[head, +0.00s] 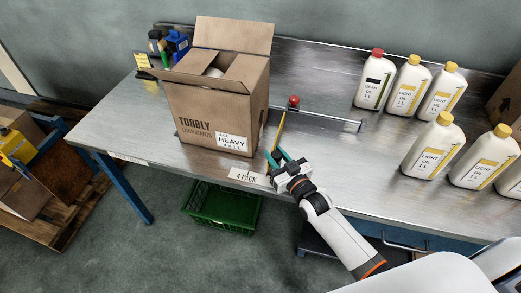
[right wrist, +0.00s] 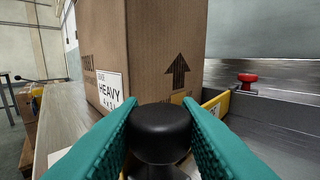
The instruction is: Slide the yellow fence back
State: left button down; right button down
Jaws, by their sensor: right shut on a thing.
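The yellow fence (head: 280,128) is a thin upright strip on the steel bench, just right of the cardboard box (head: 205,115). Part of the fence (right wrist: 217,104) shows beside the box in the right wrist view. My right gripper (head: 277,157) is at the fence's near end, by the bench's front edge. In the right wrist view its teal fingers are shut on a round black knob (right wrist: 160,131). The fingers and knob hide much of the fence there. My left gripper is not in view.
A red knob (head: 293,101) stands by the fence's far end, next to a metal rail (head: 335,119). Several oil bottles (head: 432,145) stand at the right. A green crate (head: 222,205) sits below.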

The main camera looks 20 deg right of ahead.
jog(key=s+d, duration=0.2)
jog(key=d, duration=0.2)
jog(key=s+d+p, duration=0.1)
jog(key=s+d, duration=0.2)
jog(key=d, duration=0.1)
jog(key=s+d, duration=0.3)
jog(key=d, duration=0.1)
jog(key=shift+s+d+p, duration=0.1)
jog(key=shift+s+p, duration=0.05)
jog(key=shift+p, duration=0.15)
jog(key=shift+s+d+f, duration=0.1)
jog(key=shift+s+d, duration=0.2)
jog(key=shift+d, duration=0.2)
jog(key=c, duration=1.5)
grip_release()
jog(key=o, duration=0.4)
jog(key=shift+d, duration=0.1)
jog(key=shift+c, duration=0.2)
jog(key=shift+o, duration=0.2)
jog(key=shift+s+d, duration=0.1)
jog(key=shift+s, duration=0.05)
